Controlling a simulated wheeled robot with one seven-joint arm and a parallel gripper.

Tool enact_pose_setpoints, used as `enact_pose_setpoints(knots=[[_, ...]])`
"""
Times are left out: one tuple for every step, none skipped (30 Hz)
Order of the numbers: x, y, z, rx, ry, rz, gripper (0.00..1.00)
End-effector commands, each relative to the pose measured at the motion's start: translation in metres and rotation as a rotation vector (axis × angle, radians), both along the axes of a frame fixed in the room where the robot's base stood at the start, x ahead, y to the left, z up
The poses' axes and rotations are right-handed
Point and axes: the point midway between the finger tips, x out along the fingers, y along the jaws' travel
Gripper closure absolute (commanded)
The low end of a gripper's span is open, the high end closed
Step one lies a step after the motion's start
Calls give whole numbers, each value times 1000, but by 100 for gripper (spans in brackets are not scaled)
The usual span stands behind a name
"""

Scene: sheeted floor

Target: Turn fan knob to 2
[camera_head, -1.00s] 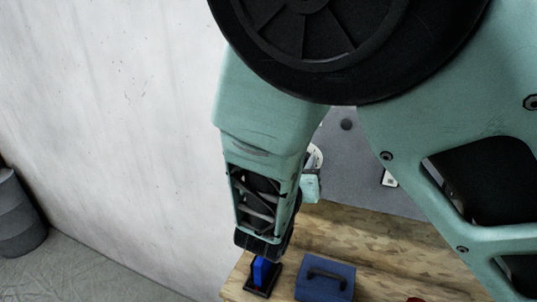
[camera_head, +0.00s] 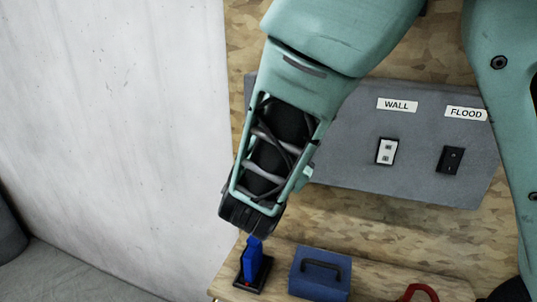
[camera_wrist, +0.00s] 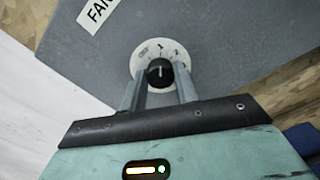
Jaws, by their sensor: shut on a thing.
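The fan knob (camera_wrist: 159,72) is a small black knob with a pale line, on a round white dial (camera_wrist: 148,48) marked OFF, 1 and 2. The line looks to point up, close to the 1. My gripper (camera_wrist: 160,80) has a finger on each side of the knob and is shut on it. A partly cut-off FAN label (camera_wrist: 97,14) is at the upper left in the wrist view. In the head view my arm hides the knob, dial and fingers.
The grey panel (camera_head: 345,155) also carries a WALL switch (camera_head: 387,151) and a FLOOD switch (camera_head: 451,160). Below, a blue toolbox (camera_head: 320,275) and a blue object on a black base (camera_head: 252,265) stand on a wooden surface. A white wall (camera_head: 110,130) is at the left.

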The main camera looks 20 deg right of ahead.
Motion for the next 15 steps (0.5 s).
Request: enact_pose_setpoints(knots=[[-1, 0, -7, 39, -27, 0, 93], [-1, 0, -7, 61, -43, 0, 93], [-1, -1, -7, 93, -66, 0, 93], [-1, 0, -8, 116, -82, 0, 93], [-1, -1, -8, 140, -100, 0, 93], [-1, -1, -8, 170, -121, 0, 93], [-1, -1, -8, 193, -139, 0, 93], [-1, -1, -8, 214, -154, 0, 93], [-1, -1, -8, 244, -176, 0, 93], [-1, -1, -9, 265, -192, 0, 93], [-1, -1, -9, 286, -207, 0, 93], [-1, -1, -9, 312, -227, -1, 93], [-1, -1, -9, 332, -241, -1, 93], [-1, -1, -9, 352, -254, 0, 93], [-1, -1, -8, 376, -271, 1, 93]])
